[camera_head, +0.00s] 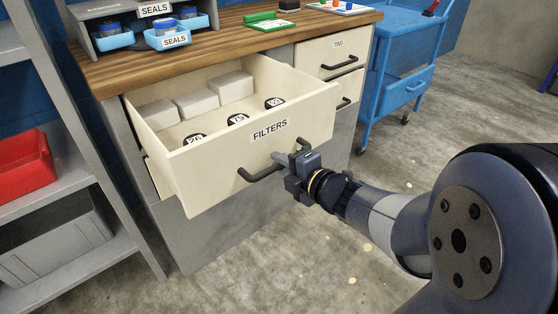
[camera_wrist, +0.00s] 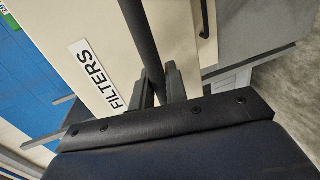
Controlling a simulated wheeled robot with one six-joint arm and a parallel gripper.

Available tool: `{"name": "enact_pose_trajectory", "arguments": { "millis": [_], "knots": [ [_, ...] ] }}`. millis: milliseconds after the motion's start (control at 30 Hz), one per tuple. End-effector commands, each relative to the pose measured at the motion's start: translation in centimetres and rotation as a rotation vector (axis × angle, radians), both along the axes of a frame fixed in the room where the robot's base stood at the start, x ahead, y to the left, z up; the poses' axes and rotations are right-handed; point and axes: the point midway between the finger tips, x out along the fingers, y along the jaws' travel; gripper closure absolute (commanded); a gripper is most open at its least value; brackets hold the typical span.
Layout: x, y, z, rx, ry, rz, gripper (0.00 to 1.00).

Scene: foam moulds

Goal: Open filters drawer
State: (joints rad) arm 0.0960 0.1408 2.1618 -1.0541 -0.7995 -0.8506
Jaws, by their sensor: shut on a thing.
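The filters drawer (camera_head: 240,151) is cream with a black-on-white FILTERS label and stands pulled well out of the wooden-topped cabinet. Inside it lie white boxes (camera_head: 198,104) and black round filters (camera_head: 237,119) with white markings. Its dark bar handle (camera_head: 260,174) runs across the front below the label. My gripper (camera_head: 285,160) is shut on the handle near its right end. In the wrist view, my gripper's fingers (camera_wrist: 160,84) close around the dark handle bar (camera_wrist: 142,40), beside the FILTERS label (camera_wrist: 97,73). The exact finger contact is partly hidden.
A TINS-like labelled drawer (camera_head: 335,52) is shut at the right. A blue cart (camera_head: 405,60) stands beyond it. A grey shelf with a red bin (camera_head: 22,165) is at the left. SEALS bins (camera_head: 168,38) sit on the worktop (camera_head: 215,48). Concrete floor in front is clear.

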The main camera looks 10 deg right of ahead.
Motion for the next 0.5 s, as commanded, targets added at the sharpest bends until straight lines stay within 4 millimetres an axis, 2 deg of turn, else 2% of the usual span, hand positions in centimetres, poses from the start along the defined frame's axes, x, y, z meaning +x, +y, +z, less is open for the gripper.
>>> {"name": "enact_pose_trajectory", "arguments": {
  "millis": [167, 200, 367, 500],
  "knots": [
    [0.01, -0.01, -0.07, -0.001, 0.002, 0.0, 1.0],
    [0.01, -0.01, -0.07, -0.001, 0.002, 0.0, 0.82],
    [0.02, 0.0, -0.05, -0.001, 0.001, 0.0, 0.69],
    [0.03, 0.01, -0.03, -0.001, 0.001, 0.0, 0.68]
  ]
}}
